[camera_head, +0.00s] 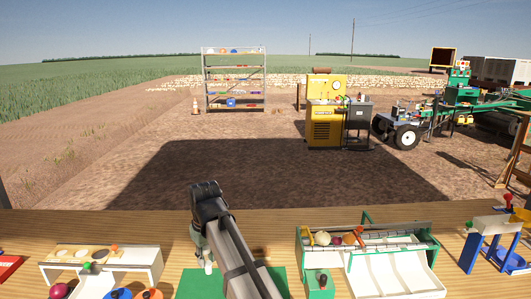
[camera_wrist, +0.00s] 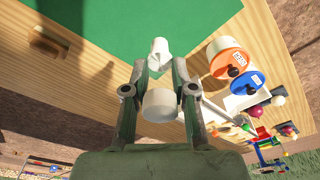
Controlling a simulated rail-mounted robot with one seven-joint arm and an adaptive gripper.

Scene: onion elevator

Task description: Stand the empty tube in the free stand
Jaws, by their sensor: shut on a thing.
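My gripper (camera_wrist: 159,75) points down over the wooden bench and is shut on a white tube (camera_wrist: 160,106), which sits between its fingers in the wrist view. A second white, flared piece (camera_wrist: 158,50) shows just beyond the fingertips against the green mat (camera_wrist: 110,25). I cannot tell whether it is part of the tube or a separate stand. In the head view my arm mostly hides the gripper; a small pale piece (camera_head: 207,264) shows beside the arm. The mat also shows there (camera_head: 188,286). I cannot make out the free stand with certainty.
Orange (camera_wrist: 228,58) and blue (camera_wrist: 245,81) discs lie right of my gripper in the wrist view. In the head view, a white rack (camera_head: 148,262) stands left and a white tray unit (camera_head: 395,275) right. A blue stand (camera_head: 470,250) is far right.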

